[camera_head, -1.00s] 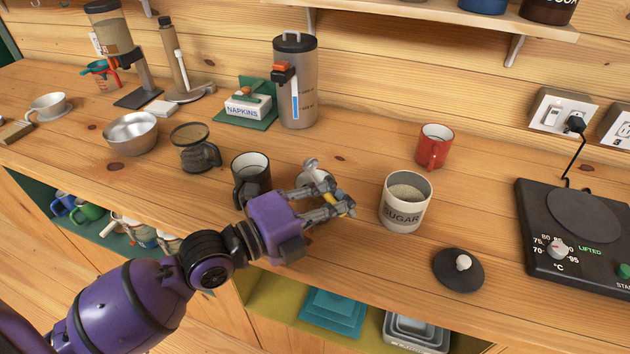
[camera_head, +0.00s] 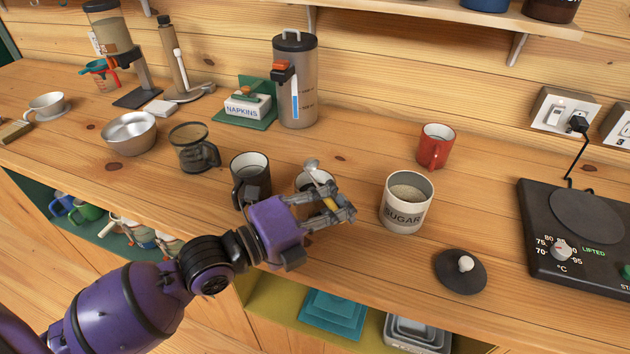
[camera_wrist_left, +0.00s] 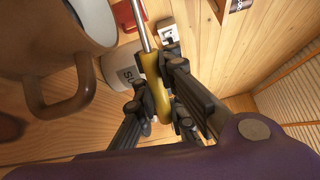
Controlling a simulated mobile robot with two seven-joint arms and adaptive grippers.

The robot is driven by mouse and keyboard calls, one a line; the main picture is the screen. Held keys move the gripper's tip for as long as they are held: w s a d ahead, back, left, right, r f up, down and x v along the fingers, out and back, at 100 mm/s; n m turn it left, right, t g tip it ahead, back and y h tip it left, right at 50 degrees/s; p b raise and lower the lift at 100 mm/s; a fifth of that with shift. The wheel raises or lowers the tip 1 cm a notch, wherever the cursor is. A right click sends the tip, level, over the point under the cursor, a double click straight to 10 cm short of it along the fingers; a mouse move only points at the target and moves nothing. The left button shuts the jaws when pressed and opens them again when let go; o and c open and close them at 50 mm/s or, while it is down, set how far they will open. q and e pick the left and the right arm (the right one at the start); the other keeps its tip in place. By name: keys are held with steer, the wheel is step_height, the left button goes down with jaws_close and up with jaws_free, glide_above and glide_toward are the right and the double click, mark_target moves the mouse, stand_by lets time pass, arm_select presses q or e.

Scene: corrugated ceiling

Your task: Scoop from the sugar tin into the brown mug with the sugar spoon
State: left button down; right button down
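My left gripper (camera_head: 338,206) is shut on the yellow handle of the sugar spoon (camera_head: 312,165). I cannot tell whether the bowl holds sugar. In the left wrist view the spoon handle (camera_wrist_left: 157,85) lies between the fingers (camera_wrist_left: 165,88), with the brown mug (camera_wrist_left: 48,50) large at the left. The white sugar tin (camera_head: 405,215) stands open to the right of my gripper, with pale contents. My right gripper is out of view.
The tin's black lid (camera_head: 460,270) lies in front right of it. A red mug (camera_head: 435,147) stands behind. A dark mug (camera_head: 249,182) stands close left of my gripper. A hot plate (camera_head: 585,240) is at the right. The counter between the tin and hot plate is mostly clear.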

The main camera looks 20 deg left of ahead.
arm_select(q)
steer(key=shift+f+m, duration=0.1)
steer(key=shift+m, duration=0.9)
stand_by(0.6)
steer(key=n, duration=0.1)
steer(key=r+n, duration=0.1)
steer(key=n, duration=0.1)
steer(key=shift+w+a+r+p, duration=0.2)
steer(key=shift+w+r+p, duration=0.05)
steer(key=shift+r+p, duration=0.1)
